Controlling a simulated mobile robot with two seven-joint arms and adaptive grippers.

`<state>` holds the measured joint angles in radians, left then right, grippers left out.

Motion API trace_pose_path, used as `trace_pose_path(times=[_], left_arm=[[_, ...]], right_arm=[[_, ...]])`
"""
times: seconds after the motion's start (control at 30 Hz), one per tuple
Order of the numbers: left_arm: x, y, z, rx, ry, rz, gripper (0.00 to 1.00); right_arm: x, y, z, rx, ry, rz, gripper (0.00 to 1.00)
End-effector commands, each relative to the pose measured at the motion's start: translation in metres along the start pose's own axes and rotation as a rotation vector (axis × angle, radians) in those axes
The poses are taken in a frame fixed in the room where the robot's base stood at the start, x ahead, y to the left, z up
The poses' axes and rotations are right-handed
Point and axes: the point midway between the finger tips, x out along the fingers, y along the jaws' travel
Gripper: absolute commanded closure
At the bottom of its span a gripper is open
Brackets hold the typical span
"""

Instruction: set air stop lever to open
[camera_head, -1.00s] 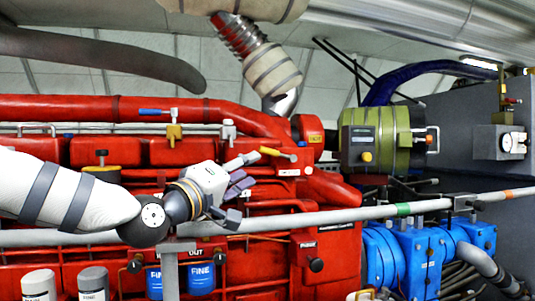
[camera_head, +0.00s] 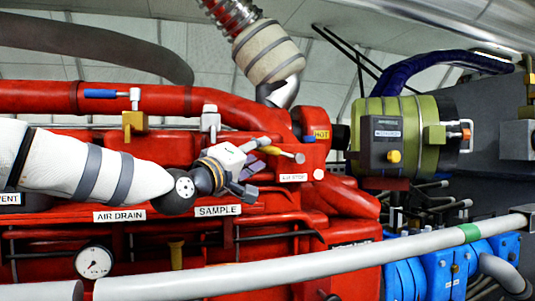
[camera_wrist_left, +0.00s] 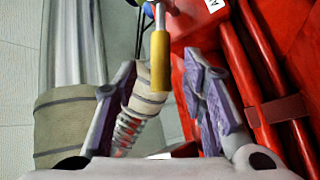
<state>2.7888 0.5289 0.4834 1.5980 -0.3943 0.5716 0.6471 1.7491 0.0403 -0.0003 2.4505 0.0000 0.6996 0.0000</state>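The air stop lever has a yellow handle (camera_head: 284,153) on a metal pivot at the right end of the red engine, above a white label (camera_head: 293,177) that seems to read AIR STOP. My left gripper (camera_head: 262,170) is just left of the lever and reaches toward it. In the left wrist view the yellow handle (camera_wrist_left: 160,62) lies between the two open fingers (camera_wrist_left: 162,82), toward their tips, with visible gaps on both sides. I cannot see contact. The lever's pivot is mostly cut off at the top of that view. My right gripper is not in view.
A blue-handled lever (camera_head: 100,94) and a yellow valve (camera_head: 134,122) stand on the engine at the left. A grey rail (camera_head: 350,258) crosses in front. A green cylinder unit (camera_head: 418,130) is right of the lever. A round gauge (camera_head: 93,262) sits at lower left.

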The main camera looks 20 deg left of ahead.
Motion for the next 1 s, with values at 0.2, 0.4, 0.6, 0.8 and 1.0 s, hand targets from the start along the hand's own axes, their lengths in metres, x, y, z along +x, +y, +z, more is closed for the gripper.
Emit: trace_pose_path(times=[0.2,0.4,0.6,0.8,1.0], left_arm=[[0.038,-0.003,0.002,0.000,-0.002,-0.003,0.62],[0.045,0.000,-0.001,0.000,0.001,0.000,0.62],[0.045,0.001,-0.001,0.001,0.001,0.001,0.73],[0.044,0.001,-0.001,0.000,0.001,0.001,1.00],[0.045,0.001,-0.001,0.003,-0.001,-0.001,1.00]], right_arm=[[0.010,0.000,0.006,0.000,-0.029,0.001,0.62],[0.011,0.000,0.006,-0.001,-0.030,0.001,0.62],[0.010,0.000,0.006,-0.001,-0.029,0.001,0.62],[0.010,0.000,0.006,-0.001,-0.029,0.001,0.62],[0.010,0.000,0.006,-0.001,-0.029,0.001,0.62]])
